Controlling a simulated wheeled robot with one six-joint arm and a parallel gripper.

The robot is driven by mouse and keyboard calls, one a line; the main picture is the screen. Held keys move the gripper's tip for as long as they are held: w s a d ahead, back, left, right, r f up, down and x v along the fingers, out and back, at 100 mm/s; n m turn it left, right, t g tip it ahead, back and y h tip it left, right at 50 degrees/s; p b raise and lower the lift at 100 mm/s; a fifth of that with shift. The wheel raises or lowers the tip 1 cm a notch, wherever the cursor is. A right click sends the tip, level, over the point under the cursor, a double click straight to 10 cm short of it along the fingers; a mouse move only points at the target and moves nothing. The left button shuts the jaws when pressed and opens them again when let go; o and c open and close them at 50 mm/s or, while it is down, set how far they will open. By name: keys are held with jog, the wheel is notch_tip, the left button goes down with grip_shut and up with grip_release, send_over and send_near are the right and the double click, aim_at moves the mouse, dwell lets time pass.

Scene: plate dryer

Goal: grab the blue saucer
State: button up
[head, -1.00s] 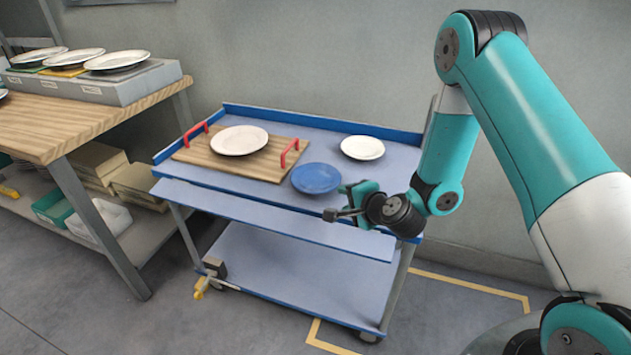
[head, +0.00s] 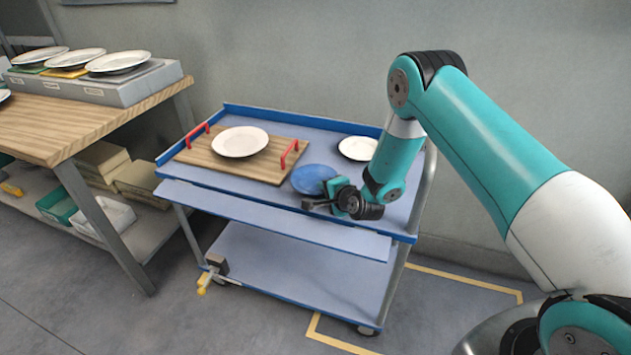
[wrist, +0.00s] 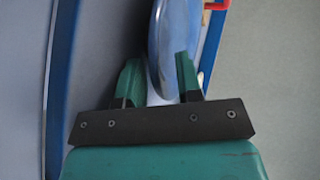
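The blue saucer (head: 312,178) lies on the upper deck of the blue cart, just right of the wooden tray. My gripper (head: 322,195) is at its near right edge and hides a little of it. In the wrist view my gripper (wrist: 157,60) has its two green fingers apart. The saucer (wrist: 161,45) shows nearly edge-on there, its near rim between the fingers, closer to the right one. A gap shows between the left finger and the saucer. I cannot tell whether the right finger touches it.
The wooden tray (head: 205,158) with red handles holds a white plate (head: 240,141). A small white plate (head: 357,148) lies behind my arm on the cart (head: 290,125). A wooden table (head: 60,120) with several plates on a grey box stands at left.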

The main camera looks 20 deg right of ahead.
jog(key=shift+w+a+f, duration=0.1)
jog(key=shift+a+f, duration=0.05)
jog(key=shift+f, duration=0.2)
grip_shut()
jog(key=shift+r, duration=0.15)
